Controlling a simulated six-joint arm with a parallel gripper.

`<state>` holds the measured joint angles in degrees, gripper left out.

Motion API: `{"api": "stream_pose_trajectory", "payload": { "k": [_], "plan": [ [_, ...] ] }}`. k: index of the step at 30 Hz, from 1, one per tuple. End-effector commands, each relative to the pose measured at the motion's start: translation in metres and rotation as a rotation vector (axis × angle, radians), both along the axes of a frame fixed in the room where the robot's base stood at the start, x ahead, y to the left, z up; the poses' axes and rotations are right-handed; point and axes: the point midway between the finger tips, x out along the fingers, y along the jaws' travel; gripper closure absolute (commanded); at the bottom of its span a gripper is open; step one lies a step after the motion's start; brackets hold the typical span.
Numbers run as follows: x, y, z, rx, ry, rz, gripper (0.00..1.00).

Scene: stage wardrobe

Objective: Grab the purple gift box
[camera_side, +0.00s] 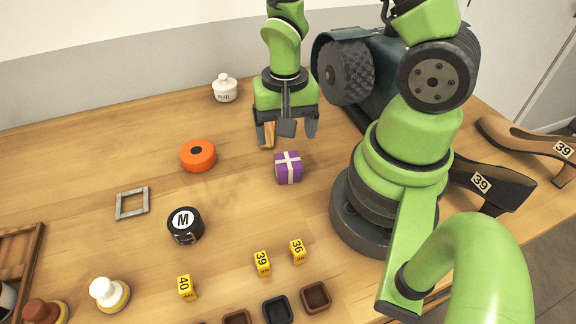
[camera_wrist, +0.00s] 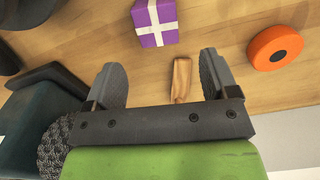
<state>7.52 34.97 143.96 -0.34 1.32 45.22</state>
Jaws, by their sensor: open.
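The purple gift box (camera_side: 289,168) with a pale ribbon cross sits on the wooden table near the middle in the side view. It also shows at the top centre of the wrist view (camera_wrist: 153,24). My gripper (camera_side: 287,134) is open and empty, behind the box and above the table in the side view. In the wrist view its two fingers (camera_wrist: 165,78) stand apart, with the box beyond their tips. A small wooden piece (camera_wrist: 181,78) shows between the fingers in that view, near the right one.
An orange disc (camera_side: 197,155) and a black tape measure (camera_side: 185,224) lie left of the box. Yellow number blocks (camera_side: 262,263) stand toward the front. A white jar (camera_side: 225,89) is at the back. A dark bag with a textured round part (camera_side: 346,72) stands beside my gripper. Table around the box is clear.

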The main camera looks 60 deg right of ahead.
Motion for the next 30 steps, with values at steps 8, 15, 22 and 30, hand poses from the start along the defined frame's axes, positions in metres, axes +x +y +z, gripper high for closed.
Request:
{"api": "stream_pose_trajectory", "payload": {
  "k": [8, 15, 22, 30],
  "plan": [
    [-0.001, 0.001, -0.018, 0.000, 0.001, 0.001, 0.20],
    [-0.006, 0.005, -0.044, 0.000, 0.006, 0.004, 0.20],
    [-0.005, 0.005, -0.065, -0.001, 0.001, 0.002, 0.20],
    [-0.005, 0.005, -0.067, 0.000, -0.001, 0.001, 0.20]
  ]
}}
